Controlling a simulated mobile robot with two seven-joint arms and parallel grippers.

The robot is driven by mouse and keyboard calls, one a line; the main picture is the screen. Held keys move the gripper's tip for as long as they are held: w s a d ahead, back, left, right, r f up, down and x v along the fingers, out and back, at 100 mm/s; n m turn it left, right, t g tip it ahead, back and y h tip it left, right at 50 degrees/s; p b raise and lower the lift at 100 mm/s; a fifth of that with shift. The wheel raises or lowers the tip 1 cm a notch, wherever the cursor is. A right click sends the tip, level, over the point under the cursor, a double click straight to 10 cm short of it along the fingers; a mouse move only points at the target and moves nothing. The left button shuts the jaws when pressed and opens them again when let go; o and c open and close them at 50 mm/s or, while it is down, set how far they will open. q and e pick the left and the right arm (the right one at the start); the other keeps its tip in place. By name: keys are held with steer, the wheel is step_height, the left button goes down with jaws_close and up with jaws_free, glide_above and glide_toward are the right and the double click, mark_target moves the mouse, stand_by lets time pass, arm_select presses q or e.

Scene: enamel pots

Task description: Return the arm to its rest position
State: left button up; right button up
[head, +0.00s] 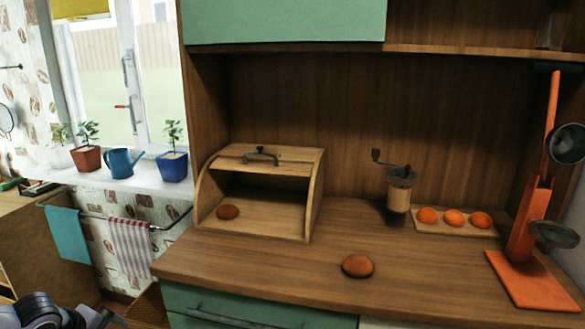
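Part of my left arm, with what looks like its gripper (92,317), shows at the bottom left corner of the head view. It is cut off by the frame edge, and its fingers cannot be made out. It is low and apart from the counter, to the left of the green drawer. My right arm and gripper are not in view.
On the wooden counter (250,268) stands an open bread box (265,225) with a bun (228,212) inside. Another bun (357,266) lies near the front edge. A grinder (400,190), a board with orange fruits (453,218) and an orange stand (530,225) are to the right.

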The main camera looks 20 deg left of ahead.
arm_select(q)
steer(key=s+d+f+n+t+h+p, duration=0.1)
steer(key=s+d+f+n, duration=0.3)
steer(key=d+f, duration=0.25)
steer(key=s+d+f+n+t+h, duration=0.1)
steer(key=s+d+f+n, duration=0.35)
steer(key=d, duration=0.35)
steer(key=w+d+r+n+t+h, duration=0.1)
steer(key=d+n, duration=0.6)
steer(key=d, duration=1.1)
steer(key=shift+r+n+t+p, duration=0.35)
steer(key=shift+r+t+p, duration=0.1)
steer(key=shift+t, duration=0.65)
